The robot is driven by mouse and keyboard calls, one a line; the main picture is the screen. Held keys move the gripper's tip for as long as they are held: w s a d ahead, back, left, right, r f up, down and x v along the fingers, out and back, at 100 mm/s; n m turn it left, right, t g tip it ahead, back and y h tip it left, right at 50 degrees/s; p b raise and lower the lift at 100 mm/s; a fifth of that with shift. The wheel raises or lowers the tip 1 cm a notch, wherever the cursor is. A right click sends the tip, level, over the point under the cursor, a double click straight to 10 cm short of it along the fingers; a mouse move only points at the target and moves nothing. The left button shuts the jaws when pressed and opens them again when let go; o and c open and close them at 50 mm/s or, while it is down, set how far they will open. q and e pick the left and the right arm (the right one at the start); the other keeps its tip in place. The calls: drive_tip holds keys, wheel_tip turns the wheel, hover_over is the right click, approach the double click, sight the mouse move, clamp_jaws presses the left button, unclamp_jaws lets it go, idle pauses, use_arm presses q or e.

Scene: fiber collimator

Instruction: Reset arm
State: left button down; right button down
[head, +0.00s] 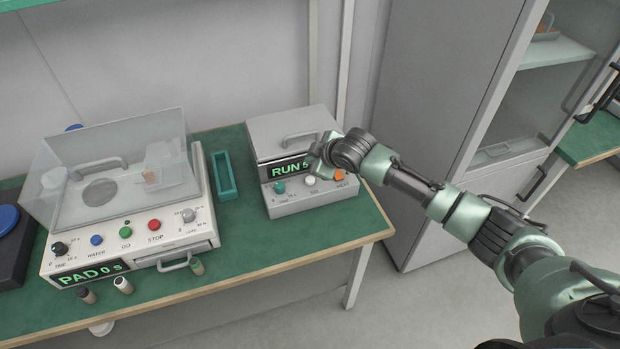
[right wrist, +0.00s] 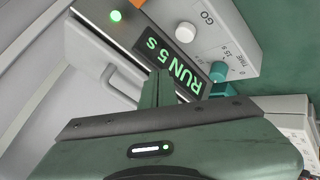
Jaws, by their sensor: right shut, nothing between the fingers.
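My right arm reaches in from the right in the head view. My left gripper is out of view.
A larger machine (head: 130,252) with a clear lid and a "PAD 0 s" display stands left on the green table (head: 250,244). A teal tray (head: 223,177) lies between the devices. Several small vials (head: 123,285) stand in front. A grey cabinet (head: 433,90) stands right.

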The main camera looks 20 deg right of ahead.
drive_tip(key=s+a+f+m+g, duration=0.1)
drive_tip(key=s+a+f, duration=0.15)
drive_tip(key=s, duration=0.35)
drive_tip(key=s+a+f+m+g+y, duration=0.1)
drive_tip(key=s+a+f, duration=0.1)
drive_tip(key=s+a, duration=0.3)
drive_tip(key=s+a+f+m+g, duration=0.1)
drive_tip(key=s+a+f, duration=0.1)
drive_tip(key=s, duration=0.6)
drive_tip(key=s+d+m+g+h, duration=0.15)
drive_tip(key=s+d+m, duration=0.3)
drive_tip(key=s, duration=0.65)
drive_tip(key=s+d+m+g+h, duration=0.1)
drive_tip(key=s+d+m+h, duration=0.15)
drive_tip(key=s+d, duration=0.65)
drive_tip(key=s+a+f+g+y, duration=0.1)
drive_tip(key=s+a+f, duration=0.1)
drive_tip(key=f, duration=1.1)
drive_tip(key=s+a+f, duration=0.1)
drive_tip(key=a+f, duration=0.1)
drive_tip(key=f, duration=1.1)
drive_tip(key=s+d+f+g+b, duration=0.1)
drive_tip(key=s+d+f, duration=0.2)
drive_tip(key=s+f, duration=1.4)
drive_tip(key=shift+s+d+f+n, duration=0.15)
drive_tip(key=shift+s+n, duration=0.1)
drive_tip(key=shift+n, duration=0.05)
